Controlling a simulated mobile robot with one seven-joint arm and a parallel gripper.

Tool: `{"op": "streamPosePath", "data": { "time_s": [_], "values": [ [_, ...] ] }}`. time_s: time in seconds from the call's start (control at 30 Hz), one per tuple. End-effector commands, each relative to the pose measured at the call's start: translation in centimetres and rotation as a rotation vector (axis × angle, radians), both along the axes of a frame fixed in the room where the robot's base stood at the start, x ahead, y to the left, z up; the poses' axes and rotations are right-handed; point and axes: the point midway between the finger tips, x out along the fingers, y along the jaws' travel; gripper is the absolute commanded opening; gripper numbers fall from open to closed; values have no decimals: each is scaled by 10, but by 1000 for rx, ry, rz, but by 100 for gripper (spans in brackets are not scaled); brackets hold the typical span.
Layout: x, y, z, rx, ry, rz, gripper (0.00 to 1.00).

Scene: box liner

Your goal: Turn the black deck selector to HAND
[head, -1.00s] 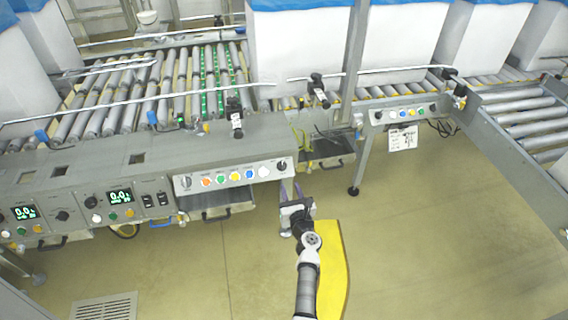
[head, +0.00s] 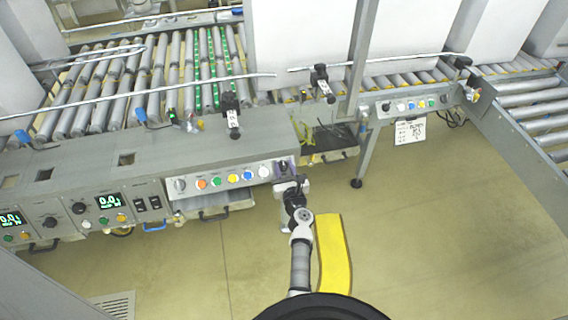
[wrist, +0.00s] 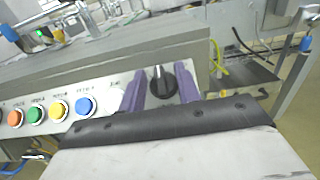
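The black selector (wrist: 162,82) is a round knob at the right end of a white button panel, with a pale pointer line near upright in the wrist view. My gripper (wrist: 160,92) is open, with one purple finger on each side of the knob. I cannot tell whether the fingers touch it. In the head view my gripper (head: 284,168) is at the right end of the panel (head: 215,185) and hides most of the knob. No HAND label can be read.
Left of the knob are a white button (head: 264,171), a blue button (wrist: 85,106), a yellow button (wrist: 58,110) and others. A dark tray (wrist: 240,78) lies right of the panel. A yellow floor strip (head: 333,255) is beside my arm; the floor on the right is clear.

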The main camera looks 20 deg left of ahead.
Motion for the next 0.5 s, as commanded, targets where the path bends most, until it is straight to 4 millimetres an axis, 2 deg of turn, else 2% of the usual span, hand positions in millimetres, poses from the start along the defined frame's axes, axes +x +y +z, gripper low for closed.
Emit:
{"op": "streamPosePath", "data": {
  "time_s": [0.2, 0.4, 0.5],
  "values": [
    [0, 0, 0, 0, 0, 0, 33],
    [0, 0, 0, 0, 0, 0, 7],
    [0, 0, 0, -1, -1, 1, 5]
  ]
}}
